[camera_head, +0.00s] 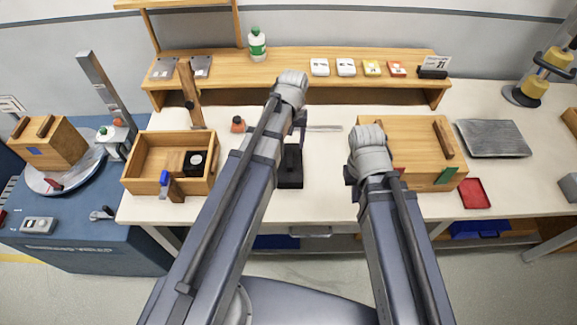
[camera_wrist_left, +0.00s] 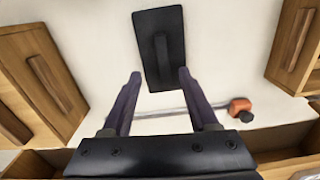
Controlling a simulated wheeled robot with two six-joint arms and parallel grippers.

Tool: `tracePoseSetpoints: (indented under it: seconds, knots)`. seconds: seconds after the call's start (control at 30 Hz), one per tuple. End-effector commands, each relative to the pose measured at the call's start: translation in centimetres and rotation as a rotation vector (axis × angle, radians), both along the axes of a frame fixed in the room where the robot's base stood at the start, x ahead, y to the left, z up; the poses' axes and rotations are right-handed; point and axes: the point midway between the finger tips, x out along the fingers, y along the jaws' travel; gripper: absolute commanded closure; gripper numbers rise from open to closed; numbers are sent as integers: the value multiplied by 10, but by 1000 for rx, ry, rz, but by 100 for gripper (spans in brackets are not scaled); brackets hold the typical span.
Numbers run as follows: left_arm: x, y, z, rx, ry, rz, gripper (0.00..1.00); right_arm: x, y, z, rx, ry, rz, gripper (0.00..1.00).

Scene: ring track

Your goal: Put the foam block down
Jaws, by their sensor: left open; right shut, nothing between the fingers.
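A black rectangular block (camera_head: 290,178) with a raised bar lies flat on the white table; no other thing looks more like the foam block, but I cannot tell its material. It also shows in the left wrist view (camera_wrist_left: 174,65). My left gripper (camera_head: 300,122) is above the table by this block. In the left wrist view its two fingers (camera_wrist_left: 157,78) are spread wide with nothing between them, and the block lies past the fingertips. My right gripper (camera_head: 351,178) is mostly hidden behind my own wrist, near the wooden box on the right; it is shut and empty.
An open wooden box (camera_head: 130,186) stands left and a wooden box (camera_head: 410,130) with bar handles right. An orange-headed tool (camera_head: 238,125) lies behind the block. A red tray (camera_head: 474,196) and grey plate (camera_head: 493,137) lie right. A wooden shelf (camera_head: 300,85) runs along the back.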

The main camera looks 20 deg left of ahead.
Motion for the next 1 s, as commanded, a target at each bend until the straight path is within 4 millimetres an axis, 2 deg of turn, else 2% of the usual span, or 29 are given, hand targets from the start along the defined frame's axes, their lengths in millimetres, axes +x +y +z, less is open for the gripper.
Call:
tracePoseSetpoints:
  seconds: [0.1,0.2,0.37,0.6,0.83,1.0]
  knots:
    - [12,13,-7,-7,-4,48,40,0,0,-7,0,0,0,100]
    - [14,16,-7,-9,-6,61,40,0,0,-7,0,0,0,100]
    - [13,15,-12,-9,-6,60,40,0,0,-12,0,0,0,100]
    - [12,14,-33,-9,-6,59,40,0,0,-33,0,0,0,100]
    - [12,14,-34,-9,-6,59,40,0,0,-34,0,0,-1,100]
    - [10,12,-46,-9,-6,58,40,0,0,-46,0,0,0,100]
